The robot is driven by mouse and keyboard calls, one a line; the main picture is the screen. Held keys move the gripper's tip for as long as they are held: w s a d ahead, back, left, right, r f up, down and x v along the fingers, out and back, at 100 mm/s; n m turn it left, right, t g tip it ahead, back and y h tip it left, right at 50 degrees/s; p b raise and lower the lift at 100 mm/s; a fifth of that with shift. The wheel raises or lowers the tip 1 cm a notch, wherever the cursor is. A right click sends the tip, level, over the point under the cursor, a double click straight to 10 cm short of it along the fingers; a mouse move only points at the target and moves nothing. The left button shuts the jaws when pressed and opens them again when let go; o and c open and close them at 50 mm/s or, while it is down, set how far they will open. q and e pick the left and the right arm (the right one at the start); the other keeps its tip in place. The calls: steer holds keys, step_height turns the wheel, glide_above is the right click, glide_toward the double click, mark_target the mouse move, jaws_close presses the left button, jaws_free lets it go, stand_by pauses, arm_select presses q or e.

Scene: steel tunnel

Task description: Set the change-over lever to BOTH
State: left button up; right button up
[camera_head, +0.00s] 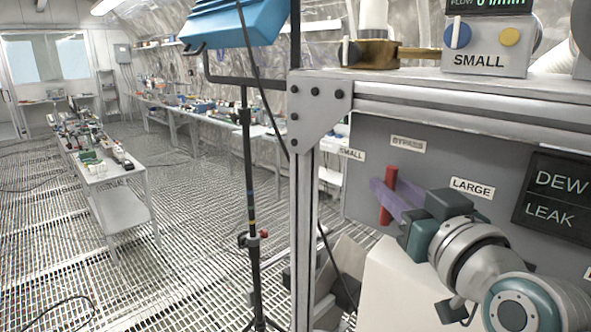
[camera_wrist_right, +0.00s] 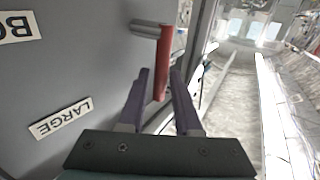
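The change-over lever is a red bar (camera_head: 388,192) on a grey panel. It stands nearly upright in the head view, below the BYPASS label (camera_head: 408,145). In the right wrist view the red bar (camera_wrist_right: 163,62) meets a grey shaft (camera_wrist_right: 148,29) from the panel. My right gripper (camera_head: 392,198) has purple fingers, one on each side of the bar. In the wrist view the gripper (camera_wrist_right: 161,75) looks open, with narrow gaps beside the bar. A label starting "BO" (camera_wrist_right: 17,27) is cut off by the wrist view's edge. My left gripper is out of view.
The panel also carries SMALL (camera_head: 351,153) and LARGE (camera_head: 471,188) labels and a dark DEW/LEAK display (camera_head: 556,200). A metal frame post (camera_head: 304,215) stands left of the panel. A black stand (camera_head: 250,190) is farther left. Open grating floor lies beyond.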

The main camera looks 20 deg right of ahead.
steer(key=shift+w+d, duration=0.1)
steer(key=shift+w, duration=0.5)
jaws_close()
stand_by(1.1)
